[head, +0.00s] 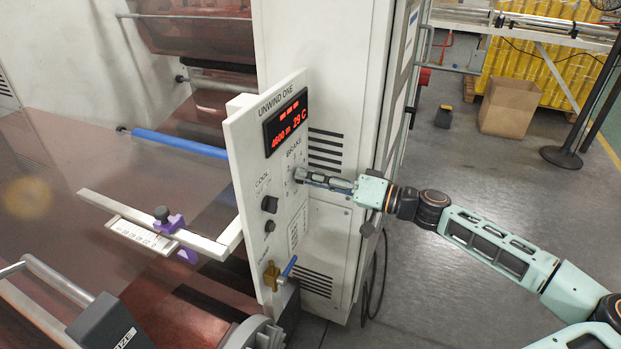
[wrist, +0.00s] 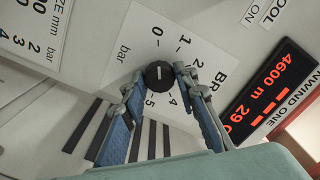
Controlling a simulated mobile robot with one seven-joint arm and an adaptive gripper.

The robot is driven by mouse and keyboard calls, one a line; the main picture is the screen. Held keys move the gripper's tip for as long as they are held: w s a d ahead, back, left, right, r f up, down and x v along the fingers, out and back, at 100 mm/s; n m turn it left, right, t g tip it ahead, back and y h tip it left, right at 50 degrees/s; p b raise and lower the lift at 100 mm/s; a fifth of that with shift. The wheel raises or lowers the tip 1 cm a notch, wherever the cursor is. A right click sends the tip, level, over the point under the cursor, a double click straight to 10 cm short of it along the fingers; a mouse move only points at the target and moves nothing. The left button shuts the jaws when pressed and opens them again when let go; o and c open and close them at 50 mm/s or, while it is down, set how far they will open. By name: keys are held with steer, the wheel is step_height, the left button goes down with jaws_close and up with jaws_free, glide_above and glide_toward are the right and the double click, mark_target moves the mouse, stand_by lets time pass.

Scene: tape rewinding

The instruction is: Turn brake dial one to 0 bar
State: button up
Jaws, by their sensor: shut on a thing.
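Brake dial one (wrist: 158,75) is a round black knob on a white scale plate marked 0 to 5 bar in the wrist view. A small light mark on its face points up in that picture, roughly towards the 0. My gripper (wrist: 157,76) is shut on the dial, one fingertip on each side of it. In the head view, my gripper (head: 302,175) reaches from the right to the BRAKE area of the white UNWIND ONE panel (head: 240,150). The dial is mostly hidden there by the fingers.
The red display (head: 287,122) is above the brake area and reads 4600 m and 29 C. A black COOL knob (head: 270,204) and a brass valve with a blue lever (head: 272,273) are lower. A cardboard box (head: 510,107) stands behind.

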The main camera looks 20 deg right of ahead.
steer(key=o, duration=1.1)
steer(key=shift+o, duration=0.2)
steer(key=v, duration=1.2)
steer(key=shift+a, duration=0.1)
